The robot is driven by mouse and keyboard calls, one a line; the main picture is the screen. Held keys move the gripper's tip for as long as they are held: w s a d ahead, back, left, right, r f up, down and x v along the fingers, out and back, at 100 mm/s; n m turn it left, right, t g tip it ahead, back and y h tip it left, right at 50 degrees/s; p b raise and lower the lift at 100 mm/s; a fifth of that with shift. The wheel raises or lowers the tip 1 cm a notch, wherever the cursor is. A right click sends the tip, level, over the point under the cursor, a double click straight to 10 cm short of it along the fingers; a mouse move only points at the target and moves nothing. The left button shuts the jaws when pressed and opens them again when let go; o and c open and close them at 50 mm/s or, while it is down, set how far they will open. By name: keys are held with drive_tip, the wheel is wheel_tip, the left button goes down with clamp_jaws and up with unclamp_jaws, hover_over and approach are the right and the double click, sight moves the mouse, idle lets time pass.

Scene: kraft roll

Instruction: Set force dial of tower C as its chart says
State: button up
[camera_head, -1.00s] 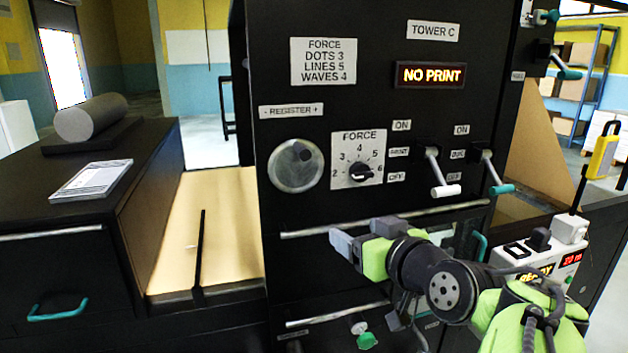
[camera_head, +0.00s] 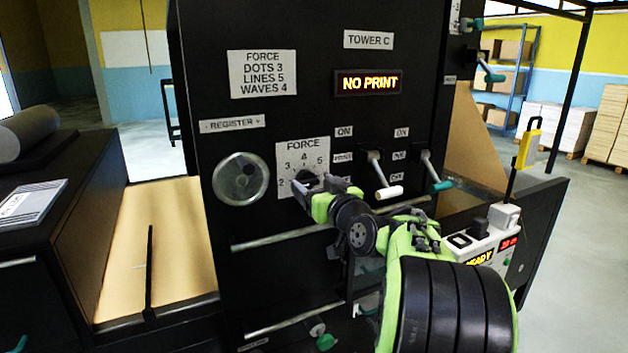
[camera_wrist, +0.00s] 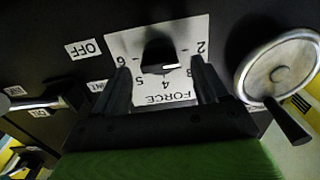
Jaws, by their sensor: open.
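The force dial (camera_head: 306,176) is a black knob on a white plate marked 2 to 6 on tower C's dark panel. The chart (camera_head: 262,74) above reads FORCE, DOTS 3, LINES 5, WAVES 4. My gripper (camera_head: 322,186) is at the dial's lower right in the head view and partly hides it. In the wrist view, which shows the plate upside down, the open fingers (camera_wrist: 163,84) frame the plate. The dial knob (camera_wrist: 158,52) is ahead, roughly between them, with nothing gripped. A pale mark shows on the knob; I cannot tell surely which number it points to.
A register handwheel (camera_head: 240,179) is left of the dial. Levers with white (camera_head: 389,192) and teal (camera_head: 441,186) handles are to its right. The tower display (camera_head: 368,83) reads NO PRINT. A metal bar (camera_head: 280,237) crosses the panel below.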

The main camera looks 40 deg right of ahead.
drive_tip(key=shift+w+d, duration=0.15)
drive_tip(key=shift+w, duration=0.35)
drive_tip(key=c, duration=1.1)
drive_tip(key=shift+o, duration=0.2)
